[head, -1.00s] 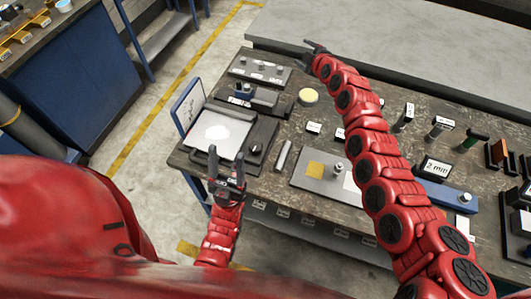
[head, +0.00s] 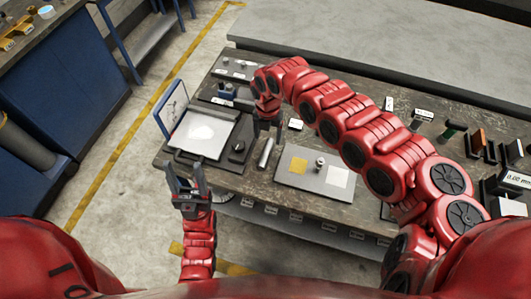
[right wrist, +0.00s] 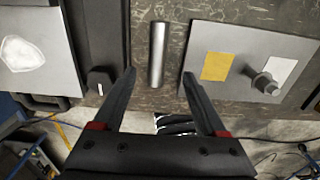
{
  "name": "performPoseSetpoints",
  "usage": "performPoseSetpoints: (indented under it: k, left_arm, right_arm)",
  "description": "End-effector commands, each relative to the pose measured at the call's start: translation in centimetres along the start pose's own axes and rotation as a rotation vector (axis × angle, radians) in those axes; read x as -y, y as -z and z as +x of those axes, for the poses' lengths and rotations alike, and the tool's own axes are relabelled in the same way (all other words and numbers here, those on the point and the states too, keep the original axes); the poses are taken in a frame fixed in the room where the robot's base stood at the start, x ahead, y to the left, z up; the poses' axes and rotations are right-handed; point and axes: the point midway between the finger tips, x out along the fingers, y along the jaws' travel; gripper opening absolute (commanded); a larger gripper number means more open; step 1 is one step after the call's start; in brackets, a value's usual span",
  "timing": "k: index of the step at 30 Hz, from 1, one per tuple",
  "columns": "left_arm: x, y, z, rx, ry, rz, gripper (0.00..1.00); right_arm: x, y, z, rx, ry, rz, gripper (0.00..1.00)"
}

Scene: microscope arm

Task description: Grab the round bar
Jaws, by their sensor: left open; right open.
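The round bar (head: 266,152) is a short grey metal cylinder lying on the worktable, between the dark device with the white pad and the grey plate. In the right wrist view the bar (right wrist: 157,54) lies lengthwise, ahead of and between the fingertips. My right gripper (head: 265,135) is open, reaching down close to the bar's far end in the head view; in the wrist view the right gripper (right wrist: 157,78) holds nothing. My left gripper (head: 186,170) is open and empty, off the table's near left edge.
Left of the bar is a dark device (head: 232,158) with a black knob (right wrist: 100,80). Right of it is a grey plate (head: 318,186) with a yellow square (right wrist: 217,66), a white square and a metal post (right wrist: 266,84). Bare table surrounds the bar narrowly.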

Motion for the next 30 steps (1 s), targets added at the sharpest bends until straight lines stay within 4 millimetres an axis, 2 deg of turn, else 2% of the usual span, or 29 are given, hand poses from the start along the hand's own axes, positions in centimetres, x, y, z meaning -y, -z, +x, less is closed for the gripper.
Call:
performPoseSetpoints:
  k: [1, 6, 14, 20, 24, 30]
  left_arm:
    - [0.0, 0.1, 0.8, 0.000, 0.000, 0.000, 0.57]
    - [0.1, 0.2, 1.3, 0.000, 0.000, 0.000, 0.57]
    - [0.1, 0.3, 1.9, 0.000, 0.000, 0.000, 0.57]
    - [0.2, 0.5, 3.1, 0.000, 0.000, 0.000, 0.57]
    - [0.1, 0.5, 2.9, 0.001, 0.000, 0.000, 0.57]
    - [0.1, 0.5, 3.0, 0.001, 0.000, 0.000, 0.57]
  right_arm:
    - [-0.1, 0.3, 0.8, -0.006, 0.000, -0.001, 0.74]
    - [-0.2, 0.1, 3.5, -0.002, -0.003, 0.000, 0.74]
    - [-0.3, 0.2, 4.9, -0.002, -0.003, 0.001, 0.74]
    - [-0.6, 0.6, 7.3, -0.004, -0.001, 0.000, 0.74]
    - [-0.6, 0.5, 9.0, -0.002, -0.004, 0.002, 0.74]
    - [-0.4, 0.3, 9.7, 0.001, 0.000, 0.001, 0.74]
